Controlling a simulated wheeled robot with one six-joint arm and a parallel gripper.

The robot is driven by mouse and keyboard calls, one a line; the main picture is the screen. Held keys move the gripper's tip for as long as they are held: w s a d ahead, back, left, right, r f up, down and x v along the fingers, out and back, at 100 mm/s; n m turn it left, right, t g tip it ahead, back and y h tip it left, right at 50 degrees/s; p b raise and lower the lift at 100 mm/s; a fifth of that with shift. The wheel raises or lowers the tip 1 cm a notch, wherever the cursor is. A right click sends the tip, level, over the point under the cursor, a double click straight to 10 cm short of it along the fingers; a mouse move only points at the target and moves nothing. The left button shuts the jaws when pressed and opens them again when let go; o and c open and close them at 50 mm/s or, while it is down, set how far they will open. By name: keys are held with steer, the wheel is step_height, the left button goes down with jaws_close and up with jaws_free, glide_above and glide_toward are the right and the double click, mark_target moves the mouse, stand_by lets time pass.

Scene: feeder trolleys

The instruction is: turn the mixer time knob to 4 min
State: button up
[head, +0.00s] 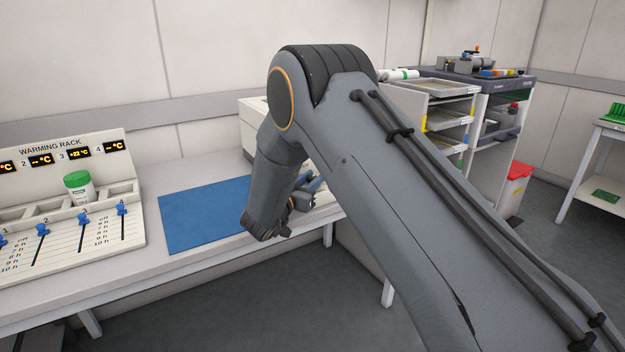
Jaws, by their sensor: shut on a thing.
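The mixer, a white box (250,118), stands at the right end of the bench, mostly hidden behind my arm. My gripper (308,187) shows only in part, low at the mixer's front, just right of my wrist link. It is shut on a small blue part there, which looks like the mixer time knob (314,184). My arm hides most of the knob, and its scale and pointer cannot be read.
A blue mat (203,215) lies on the bench left of my wrist. The warming rack (60,160) with blue sliders holds a green-lidded jar (79,188) at the left. A shelf trolley (440,92) and a red-lidded bin (518,185) stand at the right.

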steer(key=o, duration=1.1)
steer(key=shift+c, duration=0.2)
steer(key=shift+a, duration=0.1)
steer(key=shift+v, duration=3.85)
